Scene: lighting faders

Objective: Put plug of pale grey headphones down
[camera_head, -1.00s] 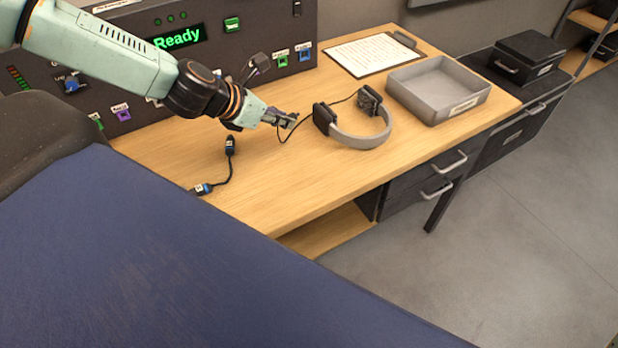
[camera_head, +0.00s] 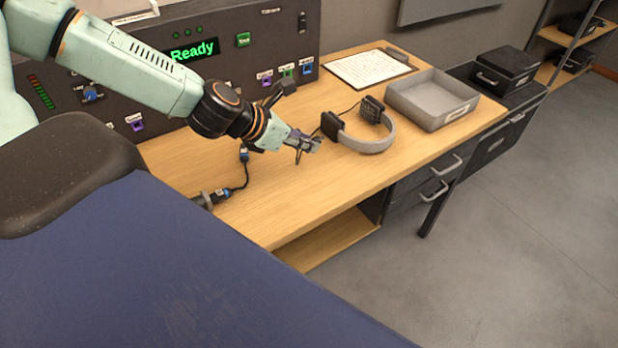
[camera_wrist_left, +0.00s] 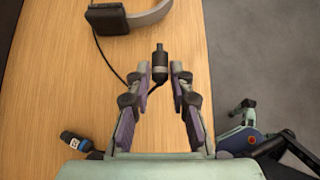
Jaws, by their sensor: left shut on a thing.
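The pale grey headphones (camera_head: 370,147) lie on the wooden desk, with dark ear cups and a thin black cable. Part of them shows at the top of the left wrist view (camera_wrist_left: 152,14). My left gripper (camera_head: 312,144) is beside their left ear cup, low over the desk. In the left wrist view its fingers are shut on the black plug (camera_wrist_left: 160,65), which sticks out past the fingertips. The cable runs from the plug to the ear cup. I cannot tell if the plug touches the desk.
A short cable with blue-banded plugs (camera_head: 244,156) lies left of my gripper. A control panel (camera_head: 150,70) stands along the back. A grey tray (camera_head: 461,112) and a clipboard (camera_head: 368,67) are beyond the headphones. The desk in front of my gripper is clear.

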